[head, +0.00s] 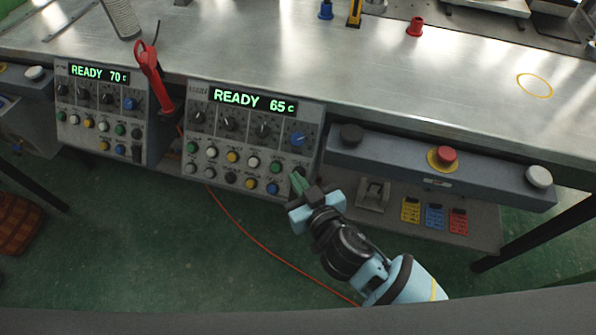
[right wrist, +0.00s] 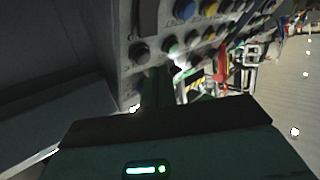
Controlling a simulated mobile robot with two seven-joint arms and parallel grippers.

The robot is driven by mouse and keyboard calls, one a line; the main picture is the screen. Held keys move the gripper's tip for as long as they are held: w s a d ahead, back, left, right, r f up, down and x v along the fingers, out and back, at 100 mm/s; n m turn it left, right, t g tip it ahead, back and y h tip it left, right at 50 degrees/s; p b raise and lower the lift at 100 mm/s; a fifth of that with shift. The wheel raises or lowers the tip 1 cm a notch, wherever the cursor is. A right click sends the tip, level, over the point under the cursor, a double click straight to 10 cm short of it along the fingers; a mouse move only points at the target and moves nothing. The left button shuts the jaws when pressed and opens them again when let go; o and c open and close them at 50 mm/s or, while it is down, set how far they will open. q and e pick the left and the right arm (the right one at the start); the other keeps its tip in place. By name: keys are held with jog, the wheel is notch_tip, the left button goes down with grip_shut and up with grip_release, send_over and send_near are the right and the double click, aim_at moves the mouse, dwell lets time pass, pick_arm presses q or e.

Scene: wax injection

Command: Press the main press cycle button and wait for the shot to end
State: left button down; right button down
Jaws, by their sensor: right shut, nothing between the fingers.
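The main press control panel (head: 255,140) hangs on the bench's front edge and reads READY 65 c in green. It carries dark knobs, a blue knob (head: 298,139) and rows of coloured push buttons, including a green button (head: 276,168) and a blue button (head: 272,188). Their labels are too small to read. My right gripper (head: 298,182) is shut and empty, its green fingertips at the panel's lower right corner. They hide part of the button rows; I cannot tell whether they touch a button. The right wrist view shows the fingers (right wrist: 155,88) close to the button face. My left gripper is out of view.
A second panel (head: 100,105) reading READY 70 c stands left, with a red-handled tool (head: 150,72) between the panels. A grey bar (head: 400,160) on the right carries a red button (head: 446,154) on a yellow ring and a white button (head: 539,176). An orange cable crosses the floor.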

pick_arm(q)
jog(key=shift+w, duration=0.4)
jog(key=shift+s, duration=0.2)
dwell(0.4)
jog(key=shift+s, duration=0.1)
pick_arm(e)
jog(key=shift+w+f, duration=0.1)
jog(key=shift+f, duration=0.05)
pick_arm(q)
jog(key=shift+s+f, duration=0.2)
pick_arm(e)
jog(key=shift+w+d+f, duration=0.1)
jog(key=shift+w+f, duration=0.05)
jog(key=shift+w, duration=0.05)
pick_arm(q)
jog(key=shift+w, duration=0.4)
pick_arm(e)
jog(key=shift+w+f, duration=0.1)
jog(key=shift+w, duration=0.05)
